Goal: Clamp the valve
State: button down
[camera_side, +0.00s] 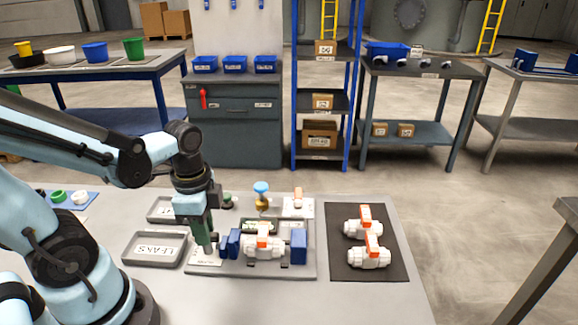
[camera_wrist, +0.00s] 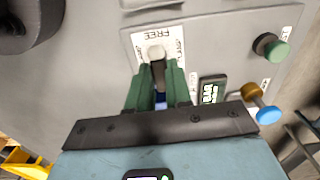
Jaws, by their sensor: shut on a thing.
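A white valve with an orange handle (camera_side: 264,246) sits in the grey fixture (camera_side: 300,273). A blue jaw block (camera_side: 230,243) stands on its left and another blue block (camera_side: 298,240) on its right; I cannot tell whether both touch it. My gripper (camera_side: 206,246) points down at the fixture's left end. The knob end lies over a white card (camera_wrist: 172,38) reading FREE. The lever's lower part is hidden between the fingers.
Two more white valves (camera_side: 368,255) lie on a black mat (camera_side: 345,272) at right. A tray marked LEAKS (camera_side: 155,248) is at left, with another tray (camera_side: 160,209) behind it.

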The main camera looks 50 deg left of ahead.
jog(key=n, duration=0.9)
jog(key=shift+n, duration=0.3)
jog(key=n, duration=0.4)
jog(key=shift+n, duration=2)
jog(key=shift+s, duration=0.1)
jog(key=c, duration=1)
grip_release()
jog(key=shift+c, duration=0.2)
